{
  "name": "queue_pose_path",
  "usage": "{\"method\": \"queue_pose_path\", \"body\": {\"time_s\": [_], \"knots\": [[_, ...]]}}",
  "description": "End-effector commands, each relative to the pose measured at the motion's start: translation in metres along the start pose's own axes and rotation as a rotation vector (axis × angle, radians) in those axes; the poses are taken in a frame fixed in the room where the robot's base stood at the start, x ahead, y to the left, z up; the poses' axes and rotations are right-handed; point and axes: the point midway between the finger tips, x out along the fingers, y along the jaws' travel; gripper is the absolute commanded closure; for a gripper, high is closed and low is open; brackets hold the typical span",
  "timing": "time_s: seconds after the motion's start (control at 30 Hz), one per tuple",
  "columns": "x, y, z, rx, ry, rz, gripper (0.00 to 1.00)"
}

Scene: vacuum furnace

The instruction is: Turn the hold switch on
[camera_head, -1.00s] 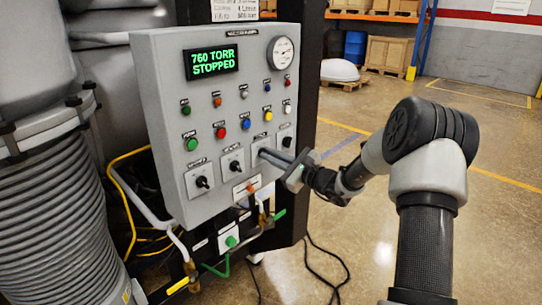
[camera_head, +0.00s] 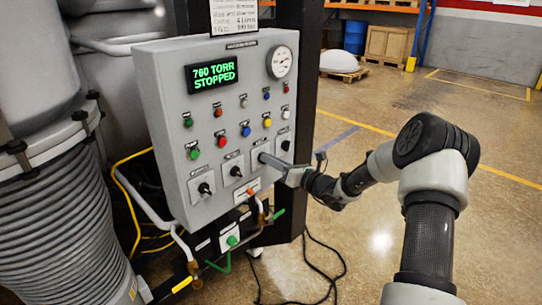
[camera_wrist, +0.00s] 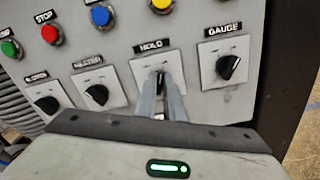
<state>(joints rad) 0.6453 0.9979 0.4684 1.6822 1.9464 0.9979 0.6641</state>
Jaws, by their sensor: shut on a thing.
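The hold switch (camera_wrist: 161,76) is a small black knob on a light square plate under the label "HOLD" in the wrist view. My gripper (camera_wrist: 162,88) has its two grey fingers closed around this knob, which they mostly hide, so its exact angle is hard to read. In the head view my gripper (camera_head: 264,157) reaches the panel from the right, its fingertips at the third switch of the lower row. The grey control panel (camera_head: 165,110) carries a green display (camera_head: 213,73) reading "760 TORR STOPPED".
The gauge switch (camera_wrist: 232,67) is just right of the hold switch, and two more black knobs (camera_wrist: 97,95) are to its left. Coloured buttons (camera_head: 245,130) sit above the row. A round dial (camera_head: 279,61) is at top right. Pipes and a green valve (camera_head: 232,240) are below.

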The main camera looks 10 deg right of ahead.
Motion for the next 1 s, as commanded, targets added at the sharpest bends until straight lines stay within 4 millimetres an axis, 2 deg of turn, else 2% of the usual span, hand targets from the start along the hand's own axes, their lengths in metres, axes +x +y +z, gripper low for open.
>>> {"method": "queue_pose_path", "body": {"time_s": [0.3, 0.87, 0.9, 1.0], "knots": [[-0.0008, -0.0014, -0.0001, 0.134, 0.001, -0.002, 1.00], [-0.0007, -0.0017, -0.0013, 0.166, 0.001, -0.001, 1.00], [-0.0007, -0.0017, -0.0013, 0.166, 0.001, -0.001, 0.88], [-0.0006, -0.0017, -0.0011, 0.165, 0.001, -0.001, 0.73]]}}
